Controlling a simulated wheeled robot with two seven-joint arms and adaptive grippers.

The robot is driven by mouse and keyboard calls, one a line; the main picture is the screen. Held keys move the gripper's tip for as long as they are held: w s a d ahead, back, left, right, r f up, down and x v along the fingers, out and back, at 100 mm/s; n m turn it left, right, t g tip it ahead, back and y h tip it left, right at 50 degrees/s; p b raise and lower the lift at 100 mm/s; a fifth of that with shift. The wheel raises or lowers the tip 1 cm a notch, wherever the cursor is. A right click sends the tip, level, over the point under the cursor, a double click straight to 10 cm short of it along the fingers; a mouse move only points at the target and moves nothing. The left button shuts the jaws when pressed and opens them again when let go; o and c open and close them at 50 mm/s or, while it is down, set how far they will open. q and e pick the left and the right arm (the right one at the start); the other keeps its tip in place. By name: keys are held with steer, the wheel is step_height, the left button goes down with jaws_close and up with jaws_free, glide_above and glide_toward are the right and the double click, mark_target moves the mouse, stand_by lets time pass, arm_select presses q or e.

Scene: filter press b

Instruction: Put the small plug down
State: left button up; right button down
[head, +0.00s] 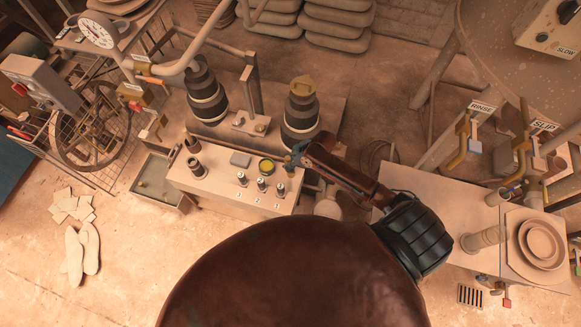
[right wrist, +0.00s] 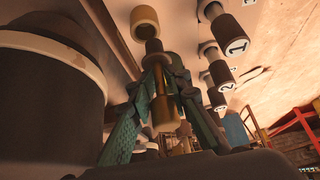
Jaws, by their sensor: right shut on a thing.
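In the right wrist view the small plug (right wrist: 163,112) is a tan cylinder on a brass stem with a dark end. It sits between the green fingers of my right gripper (right wrist: 160,82), which is shut on it. In the head view my right gripper (head: 296,153) is over the back right corner of the pale bench (head: 212,184); the plug is too small to make out there. My left gripper is not in view.
Several numbered knobs (head: 261,184) stand along the bench front. Two tall dark cylinders (head: 300,118) stand behind the bench, one close behind my right gripper.

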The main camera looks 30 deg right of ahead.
steer(key=shift+d+f, duration=0.35)
steer(key=f, duration=0.2)
steer(key=f+b, duration=0.1)
steer(key=shift+s+d+f, duration=0.1)
steer(key=shift+d+f, duration=0.15)
steer(key=shift+f, duration=0.15)
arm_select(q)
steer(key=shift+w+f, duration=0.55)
arm_select(e)
steer(key=shift+r, duration=0.1)
steer(key=c, duration=1.8)
jaws_free()
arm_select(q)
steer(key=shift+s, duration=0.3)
arm_select(e)
steer(key=shift+r, duration=0.1)
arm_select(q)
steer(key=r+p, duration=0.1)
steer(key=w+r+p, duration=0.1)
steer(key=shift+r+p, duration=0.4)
arm_select(e)
steer(key=v, duration=1.1)
steer(key=shift+s+r, duration=0.2)
steer(key=shift+r, duration=0.15)
steer(key=shift+s, duration=0.1)
